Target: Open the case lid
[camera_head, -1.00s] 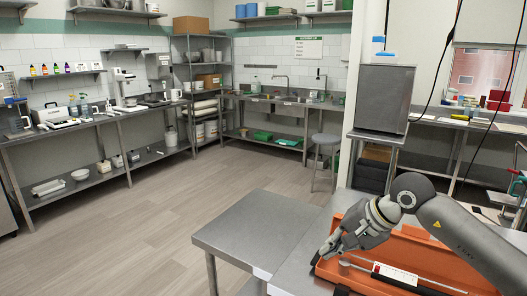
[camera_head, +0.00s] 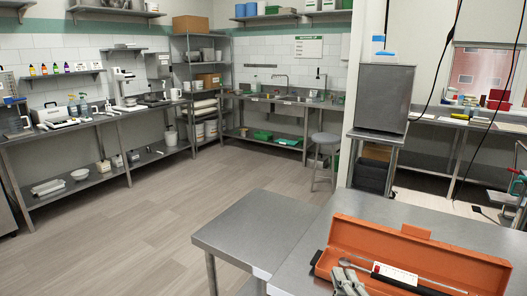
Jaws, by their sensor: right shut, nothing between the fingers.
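The orange case (camera_head: 458,262) lies on the steel table at the lower right. Its lid (camera_head: 400,243) stands raised along the far side, with a small orange tab on its top edge. The case is open toward me. A metal rod tool (camera_head: 358,262) and a white and red labelled piece (camera_head: 394,275) show inside. My right gripper (camera_head: 346,278) is at the bottom edge, in front of the case's near left part, shut and empty. It hides part of the near side, and the frame cuts it off. My left gripper is not in view.
The steel table top (camera_head: 300,262) is bare left of the case. A lower steel table (camera_head: 255,228) adjoins it. A grey metal box (camera_head: 384,98) stands on a stand behind. Black cables (camera_head: 440,60) hang at the right. The floor on the left is clear.

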